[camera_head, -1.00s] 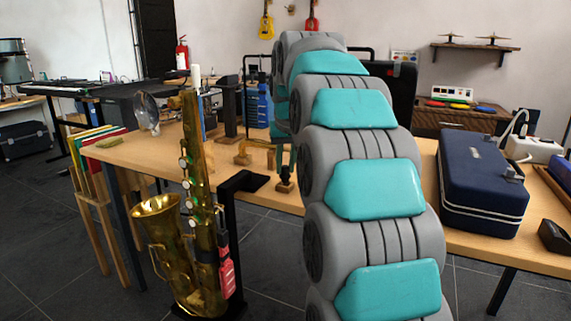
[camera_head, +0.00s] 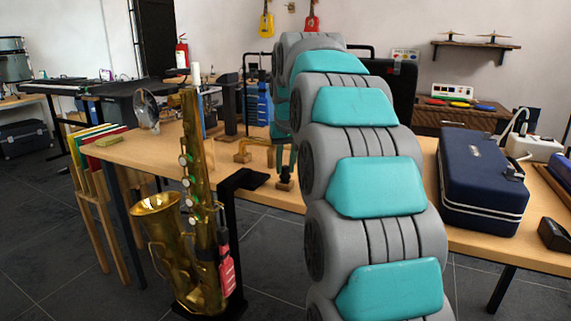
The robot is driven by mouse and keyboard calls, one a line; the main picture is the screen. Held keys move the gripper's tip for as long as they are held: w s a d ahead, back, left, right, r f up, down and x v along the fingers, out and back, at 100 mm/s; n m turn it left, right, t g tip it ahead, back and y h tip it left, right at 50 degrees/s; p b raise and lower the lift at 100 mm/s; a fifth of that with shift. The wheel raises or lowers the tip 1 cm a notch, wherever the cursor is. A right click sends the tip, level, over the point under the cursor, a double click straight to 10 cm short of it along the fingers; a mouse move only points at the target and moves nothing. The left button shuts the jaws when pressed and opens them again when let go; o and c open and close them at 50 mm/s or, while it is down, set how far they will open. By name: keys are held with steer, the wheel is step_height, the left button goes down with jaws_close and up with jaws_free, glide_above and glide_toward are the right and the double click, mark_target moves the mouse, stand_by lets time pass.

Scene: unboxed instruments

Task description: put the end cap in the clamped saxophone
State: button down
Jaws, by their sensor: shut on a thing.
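The brass saxophone (camera_head: 188,225) stands upright at the left, clamped in a black stand (camera_head: 236,230). Its bell opens upward on the left, and its top end (camera_head: 190,97) points up. A red tag hangs at its right side. My arm reaches up and over the table. My gripper (camera_head: 286,166) shows only in part behind the arm, low over the table beside a small wooden block (camera_head: 285,185). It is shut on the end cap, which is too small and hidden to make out.
The wooden table (camera_head: 150,150) runs behind the saxophone. Small wooden stands (camera_head: 243,154), a dark post (camera_head: 230,105) and a round clear disc (camera_head: 147,108) are on it. A blue case (camera_head: 484,185) lies at the right. Coloured folders (camera_head: 95,150) stand at the left.

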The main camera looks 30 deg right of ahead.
steer(key=shift+f+b, duration=0.3)
steer(key=shift+f, duration=0.25)
stand_by(0.5)
stand_by(0.4)
steer(key=c, duration=0.7)
jaws_free()
steer(key=shift+o, duration=0.2)
steer(key=v, duration=0.7)
steer(key=shift+s+r, duration=0.2)
steer(key=shift+r, duration=0.15)
steer(key=shift+a, duration=0.1)
